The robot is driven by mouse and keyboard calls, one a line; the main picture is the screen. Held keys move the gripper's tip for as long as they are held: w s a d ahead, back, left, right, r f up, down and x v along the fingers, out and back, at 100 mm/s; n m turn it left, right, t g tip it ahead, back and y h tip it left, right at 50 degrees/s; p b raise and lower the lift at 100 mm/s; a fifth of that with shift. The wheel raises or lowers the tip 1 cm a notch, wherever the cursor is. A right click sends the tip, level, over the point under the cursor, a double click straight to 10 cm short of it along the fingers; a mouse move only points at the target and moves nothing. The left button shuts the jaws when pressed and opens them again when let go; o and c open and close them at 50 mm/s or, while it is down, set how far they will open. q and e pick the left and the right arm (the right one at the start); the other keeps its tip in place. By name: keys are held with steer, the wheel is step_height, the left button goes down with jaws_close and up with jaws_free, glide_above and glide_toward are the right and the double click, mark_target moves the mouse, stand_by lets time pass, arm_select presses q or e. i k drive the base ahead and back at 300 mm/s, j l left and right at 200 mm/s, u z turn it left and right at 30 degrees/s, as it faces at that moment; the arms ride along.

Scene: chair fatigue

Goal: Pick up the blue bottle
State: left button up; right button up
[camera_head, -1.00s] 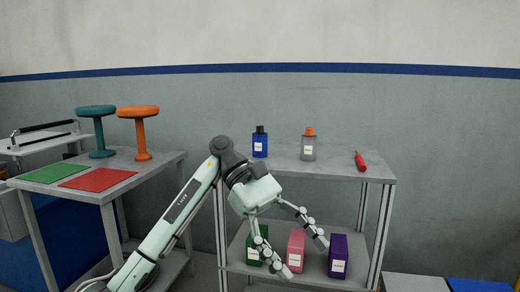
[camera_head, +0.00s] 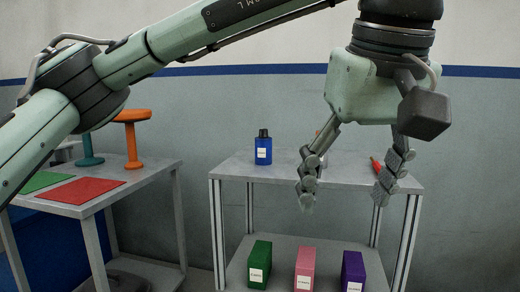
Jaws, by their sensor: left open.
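The blue bottle (camera_head: 263,150) stands upright on the top shelf of the grey rack (camera_head: 232,168), near its left side. It has a black cap and a white label. My left gripper (camera_head: 342,198) hangs from above with its fingers spread wide and pointing down, nearer to the camera. It is to the right of the blue bottle in the picture, apart from it and empty. My right gripper is not in view.
Behind my left gripper, the grey bottle is mostly hidden. A red object (camera_head: 377,166) lies to the right on the top shelf. Green (camera_head: 260,262), pink (camera_head: 305,265) and purple (camera_head: 352,268) boxes stand on the lower shelf. A side table with a red mat (camera_head: 82,190) is at left.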

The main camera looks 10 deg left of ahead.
mark_target(263, 146)
steer(key=i+j, duration=0.3)
steer(key=i, duration=0.2)
steer(key=i+j, duration=0.35)
steer(key=i, duration=0.15)
steer(key=i+j, duration=0.3)
steer(key=i, duration=0.2)
